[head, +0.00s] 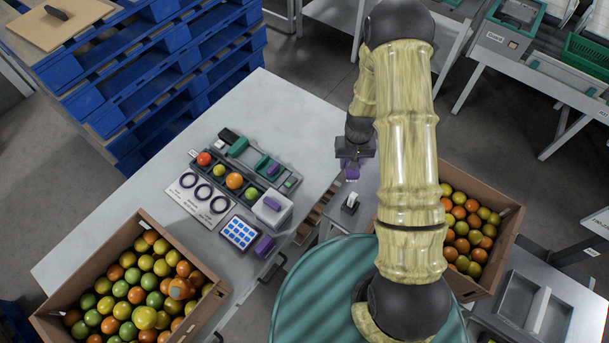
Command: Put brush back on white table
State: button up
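The white table (110,230) stands at the left and centre, its top holding small tools, a tomato rack and a tomato box. My gripper (351,172) points down beyond the table's right edge, above a lower grey surface. Purple parts show at its end; I cannot tell whether they are its fingers or something held, nor whether it is open. A small white and black object (350,204) lies on the grey surface just below the gripper, apart from it. It is too small to name surely as the brush. A green-handled item (238,147) lies at the table's back.
A tomato box (60,300) fills the table's front left; another (508,240) is at right, partly behind my arm. A tomato rack (213,170), ring card (185,200), blue-tiled device (239,233) and purple object (265,245) crowd the table's right. Its left-middle top is clear. Blue pallets (150,60) stand behind.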

aim_at(306, 196)
jog(key=s+a+f+m+b, duration=0.1)
jog(key=a+f+b, duration=0.1)
jog(key=a, duration=0.5)
jog(key=s+a+f+m+b, duration=0.1)
jog(key=a+f+m+b, duration=0.1)
jog(key=a, duration=0.4)
jog(key=shift+s+a+f+m+b, duration=0.15)
jog(key=shift+a+f+m+b, duration=0.2)
jog(key=shift+f, duration=0.4)
jog(key=shift+f, duration=0.1)
jog(key=shift+f+b, duration=3)
jog(key=shift+f, duration=1)
jog(key=shift+f, duration=0.4)
jog(key=o, duration=0.9)
jog(key=shift+c, duration=1.3)
